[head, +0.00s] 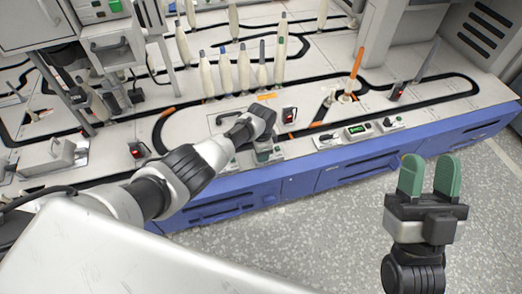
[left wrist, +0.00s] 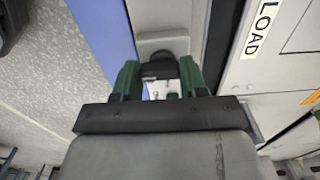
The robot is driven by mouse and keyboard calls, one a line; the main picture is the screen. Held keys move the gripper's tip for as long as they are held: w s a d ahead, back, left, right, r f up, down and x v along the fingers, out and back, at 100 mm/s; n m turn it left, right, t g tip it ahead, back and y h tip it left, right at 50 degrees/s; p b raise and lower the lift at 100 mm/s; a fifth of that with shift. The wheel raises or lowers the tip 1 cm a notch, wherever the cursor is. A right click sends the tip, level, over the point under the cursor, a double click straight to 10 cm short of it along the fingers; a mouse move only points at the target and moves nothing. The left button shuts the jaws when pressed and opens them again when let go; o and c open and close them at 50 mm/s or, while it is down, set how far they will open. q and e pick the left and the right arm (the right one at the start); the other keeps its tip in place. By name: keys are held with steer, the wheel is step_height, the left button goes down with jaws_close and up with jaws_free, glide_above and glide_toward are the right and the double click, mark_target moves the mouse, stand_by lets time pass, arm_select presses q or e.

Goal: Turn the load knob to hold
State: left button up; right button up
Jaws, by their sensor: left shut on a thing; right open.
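The load knob (left wrist: 160,64) is a dark knob on a pale panel, with a LOAD label (left wrist: 262,28) on the strip to its right in the left wrist view. My left gripper (left wrist: 159,80) has its green fingers on either side of the knob and is shut on it. In the head view my left gripper (head: 267,153) points down at the bench's front edge, and my own wrist hides most of it and the knob. The knob's set position cannot be read.
Several pale bobbins (head: 243,68) stand on the white bench top (head: 450,92). A small box with a green display (head: 358,130) sits right of my left gripper, and a red switch (head: 289,115) is nearby. The speckled floor (head: 330,225) before the blue bench front (head: 345,172) is clear.

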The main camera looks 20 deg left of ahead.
arm_select(q)
steer(key=o, duration=0.9)
steer(key=shift+r, duration=0.1)
steer(key=shift+r, duration=0.2)
step_height(320, 180, up, 2)
steer(key=shift+r+p, duration=0.2)
steer(key=shift+p, duration=0.9)
step_height(320, 180, up, 3)
steer(key=shift+f+p, duration=0.1)
steer(key=shift+p, duration=0.75)
arm_select(e)
steer(key=w+f+g+h, duration=0.3)
steer(key=w+f+g, duration=0.1)
steer(key=f+g, duration=0.5)
arm_select(q)
steer(key=shift+r+p, duration=1.25)
steer(key=shift+r, duration=1.25)
arm_select(e)
steer(key=s+d+f+g+h, duration=0.2)
steer(key=s+d+f+g, duration=0.1)
steer(key=s+f+g, duration=0.2)
steer(key=shift+s+d+f+m+g+h, duration=0.2)
steer(key=shift+f+m+g+h, duration=0.1)
steer(key=shift+f+g, duration=1)
